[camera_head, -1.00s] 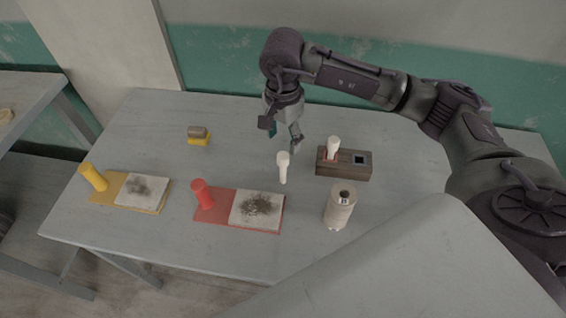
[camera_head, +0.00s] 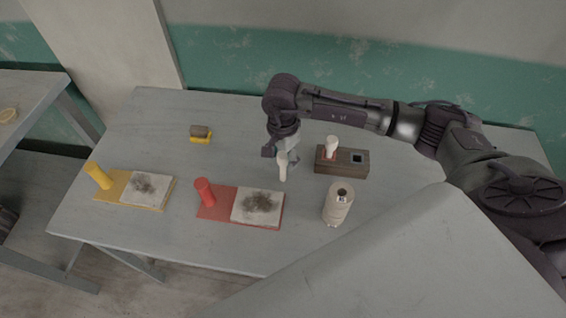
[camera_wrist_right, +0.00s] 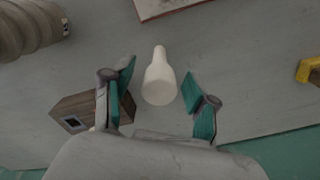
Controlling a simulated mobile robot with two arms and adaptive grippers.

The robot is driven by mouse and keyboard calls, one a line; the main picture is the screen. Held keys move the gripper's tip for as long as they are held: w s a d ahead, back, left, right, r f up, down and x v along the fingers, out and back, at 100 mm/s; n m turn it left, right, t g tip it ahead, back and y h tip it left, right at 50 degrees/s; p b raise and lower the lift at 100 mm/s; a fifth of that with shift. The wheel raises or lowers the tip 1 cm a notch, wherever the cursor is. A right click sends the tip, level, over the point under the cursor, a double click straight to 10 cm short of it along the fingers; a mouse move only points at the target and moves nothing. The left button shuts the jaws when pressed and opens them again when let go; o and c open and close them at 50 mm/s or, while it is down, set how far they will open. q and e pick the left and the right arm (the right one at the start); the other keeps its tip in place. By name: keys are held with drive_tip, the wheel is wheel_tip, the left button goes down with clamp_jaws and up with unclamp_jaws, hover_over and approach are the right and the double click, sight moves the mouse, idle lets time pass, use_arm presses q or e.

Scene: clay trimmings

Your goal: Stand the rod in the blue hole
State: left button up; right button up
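My left gripper is not in view.
A beige ribbed cylinder (camera_head: 338,204) stands in front of the block. A red board (camera_head: 214,208) with a red peg and a dirty tile, and a yellow board (camera_head: 114,190) with a yellow peg, lie left. Table between is clear.

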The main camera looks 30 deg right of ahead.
clamp_jaws()
drive_tip(key=shift+r, duration=0.1)
